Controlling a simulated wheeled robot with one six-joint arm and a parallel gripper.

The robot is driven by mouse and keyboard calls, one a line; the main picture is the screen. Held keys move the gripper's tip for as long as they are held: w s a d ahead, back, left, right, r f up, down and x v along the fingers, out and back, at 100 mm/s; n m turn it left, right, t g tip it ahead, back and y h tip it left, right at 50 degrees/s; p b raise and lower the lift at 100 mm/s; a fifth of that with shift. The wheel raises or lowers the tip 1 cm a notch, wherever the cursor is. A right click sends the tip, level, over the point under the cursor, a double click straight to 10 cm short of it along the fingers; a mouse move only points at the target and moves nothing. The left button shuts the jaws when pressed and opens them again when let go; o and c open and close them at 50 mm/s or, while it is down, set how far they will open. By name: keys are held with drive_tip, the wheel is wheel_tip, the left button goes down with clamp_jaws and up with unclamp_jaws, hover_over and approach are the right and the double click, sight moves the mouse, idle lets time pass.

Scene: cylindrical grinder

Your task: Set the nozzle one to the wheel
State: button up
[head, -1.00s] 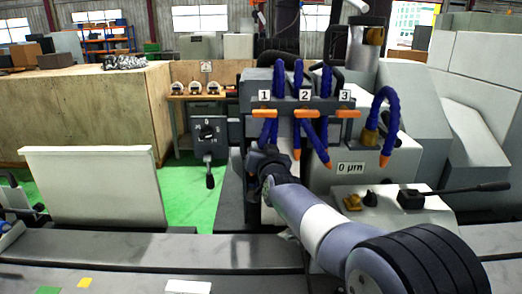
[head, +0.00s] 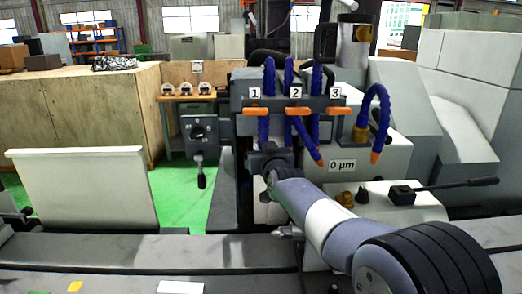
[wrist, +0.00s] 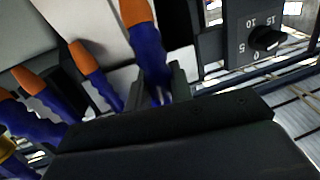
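Nozzle one is a blue jointed hose (head: 263,128) under label 1 (head: 255,93) in the head view. My gripper (head: 268,160) is at its lower end and hides its tip. In the wrist view, nozzle one (wrist: 150,52) has its orange tip (wrist: 137,10) at the top edge. Its blue part runs down between the fingers of my gripper (wrist: 158,84), close to both; whether they press on it I cannot tell. Nozzle two (wrist: 92,76) and further hoses lie to the left there. The wheel is not clearly visible.
Orange handles sit beneath labels 1, 2 and 3 (head: 335,93). A thick blue hose (head: 382,105) hangs to the right. A panel with a dial knob (head: 197,131) stands left of the nozzles. A lever (head: 455,186) and a "0 µm" display (head: 342,166) are at the right.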

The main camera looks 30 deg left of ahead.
drive_tip(key=o, duration=0.4)
drive_tip(key=shift+o, duration=0.2)
drive_tip(key=b+v, duration=0.3)
drive_tip(key=v, duration=0.7)
drive_tip(key=shift+s+d+b, duration=0.25)
drive_tip(key=shift+s+b, duration=0.05)
drive_tip(key=shift+b, duration=0.1)
drive_tip(key=shift+r, duration=0.1)
drive_tip(key=p+x, duration=0.4)
drive_tip(key=x, duration=0.6)
drive_tip(key=shift+w+a, duration=0.2)
drive_tip(key=shift+w, duration=0.05)
drive_tip(key=shift+a, duration=0.2)
drive_tip(key=shift+s+a+m, duration=0.15)
drive_tip(key=shift+a+m, duration=0.05)
drive_tip(key=shift+m, duration=0.2)
drive_tip(key=shift+d, duration=0.15)
